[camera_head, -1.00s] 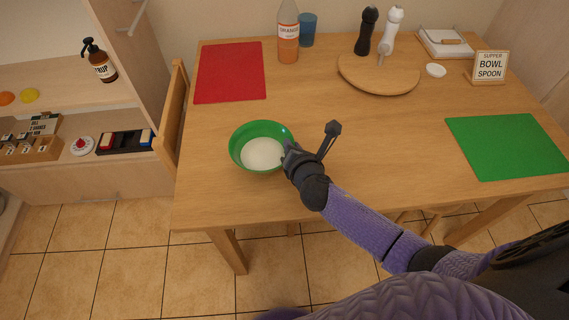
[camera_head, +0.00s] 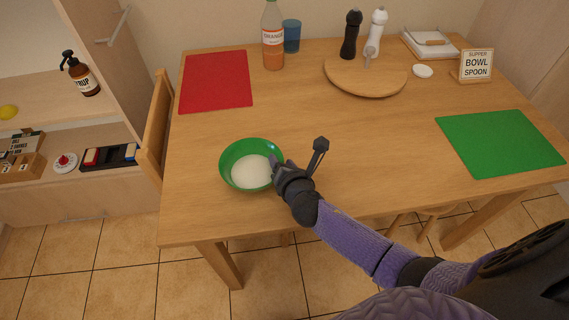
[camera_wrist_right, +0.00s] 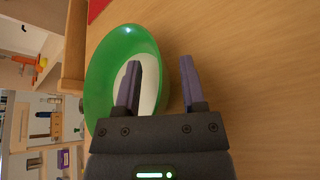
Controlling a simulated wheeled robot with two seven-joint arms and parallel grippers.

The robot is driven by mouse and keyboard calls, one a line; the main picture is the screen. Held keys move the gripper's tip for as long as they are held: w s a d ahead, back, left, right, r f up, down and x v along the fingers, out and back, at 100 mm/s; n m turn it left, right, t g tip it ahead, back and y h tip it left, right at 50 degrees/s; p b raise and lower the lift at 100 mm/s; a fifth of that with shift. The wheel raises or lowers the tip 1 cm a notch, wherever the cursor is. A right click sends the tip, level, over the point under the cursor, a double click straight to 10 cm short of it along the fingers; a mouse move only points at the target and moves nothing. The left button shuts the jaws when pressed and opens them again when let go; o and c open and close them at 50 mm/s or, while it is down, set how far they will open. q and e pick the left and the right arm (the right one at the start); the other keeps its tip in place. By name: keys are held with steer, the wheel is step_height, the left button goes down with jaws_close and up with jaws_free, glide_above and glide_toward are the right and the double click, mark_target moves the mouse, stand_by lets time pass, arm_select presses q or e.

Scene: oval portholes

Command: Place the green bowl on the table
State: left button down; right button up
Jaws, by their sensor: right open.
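The green bowl (camera_head: 233,152) with a white inner bottom stands upright on the wooden table (camera_head: 300,125), near its front left corner. My right gripper (camera_head: 277,165) is at the bowl's right rim. In the right wrist view, its two fingers (camera_wrist_right: 159,85) are apart; one finger lies over the inside of the bowl (camera_wrist_right: 97,75) and the other is outside it, over the table. The bowl's rim passes between them. My left gripper is not in view.
A red mat (camera_head: 216,80) lies at the back left and a green mat (camera_head: 498,143) at the right. A bottle (camera_head: 273,40), a blue cup (camera_head: 291,36) and a round board (camera_head: 365,78) with shakers stand at the back. The table's middle is clear.

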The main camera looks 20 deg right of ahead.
steer(key=p+v, duration=0.1)
steer(key=v, duration=0.2)
steer(key=p+v, duration=0.2)
steer(key=v, duration=0.2)
steer(key=shift+r, duration=0.25)
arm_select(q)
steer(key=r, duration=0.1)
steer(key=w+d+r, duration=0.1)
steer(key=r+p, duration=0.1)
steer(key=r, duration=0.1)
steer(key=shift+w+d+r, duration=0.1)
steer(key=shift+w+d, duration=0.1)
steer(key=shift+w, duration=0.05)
arm_select(e)
steer(key=v, duration=0.5)
steer(key=shift+f, duration=0.2)
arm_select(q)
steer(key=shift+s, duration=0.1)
